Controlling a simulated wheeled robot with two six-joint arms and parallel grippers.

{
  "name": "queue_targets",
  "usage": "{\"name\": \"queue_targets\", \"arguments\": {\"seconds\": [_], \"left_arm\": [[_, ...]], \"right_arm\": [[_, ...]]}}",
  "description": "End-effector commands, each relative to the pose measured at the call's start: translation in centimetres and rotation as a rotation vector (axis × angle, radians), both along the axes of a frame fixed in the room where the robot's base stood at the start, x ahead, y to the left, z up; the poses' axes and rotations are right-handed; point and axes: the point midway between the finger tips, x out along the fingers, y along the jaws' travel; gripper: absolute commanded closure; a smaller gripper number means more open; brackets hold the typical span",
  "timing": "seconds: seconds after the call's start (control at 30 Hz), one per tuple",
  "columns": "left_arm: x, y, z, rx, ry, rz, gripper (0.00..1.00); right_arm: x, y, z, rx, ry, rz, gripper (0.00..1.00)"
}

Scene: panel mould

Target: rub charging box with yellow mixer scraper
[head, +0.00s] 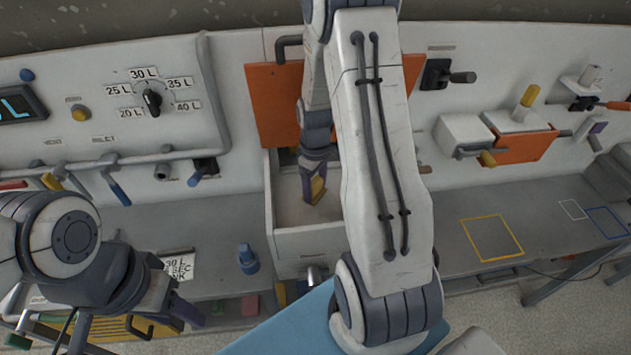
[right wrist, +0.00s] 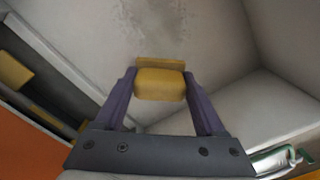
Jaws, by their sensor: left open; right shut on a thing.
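The charging box (head: 310,240) is a pale open-topped box in the machine front, its orange lid (head: 275,105) raised behind it. My right gripper (head: 314,185) reaches down inside the box, shut on the yellow mixer scraper (right wrist: 160,83). The scraper also shows as a small yellow piece in the head view (head: 317,187). In the right wrist view its edge faces a pale inner surface with a darker grey smear (right wrist: 165,22); I cannot tell whether it touches. My right arm hides part of the box. My left gripper (head: 130,328) is open and empty at lower left.
A grey bench (head: 450,215) runs along the machine, with yellow and blue marked outlines at right. A blue object (head: 247,258) stands left of the box. Pipes, levers and a dial (head: 152,98) stick out from the panel.

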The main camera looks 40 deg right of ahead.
Motion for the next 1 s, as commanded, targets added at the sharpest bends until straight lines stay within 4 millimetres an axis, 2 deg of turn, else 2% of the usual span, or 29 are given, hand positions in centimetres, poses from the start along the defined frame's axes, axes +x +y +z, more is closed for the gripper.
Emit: {"name": "queue_targets", "arguments": {"seconds": [0.03, 0.4, 1.0], "left_arm": [[0.0, 0.0, 0.8, 0.000, 0.000, 0.000, 0.50], [0.0, 0.0, 3.6, 0.000, 0.000, -0.001, 0.50], [0.0, 0.0, 3.8, 0.000, 0.000, -0.002, 0.50]], "right_arm": [[0.1, 0.1, 0.9, -0.001, -0.001, 0.002, 0.98], [0.5, 0.8, 4.1, -0.001, -0.001, 0.014, 0.98], [0.5, 1.0, 4.4, -0.001, -0.001, 0.017, 0.98]]}}
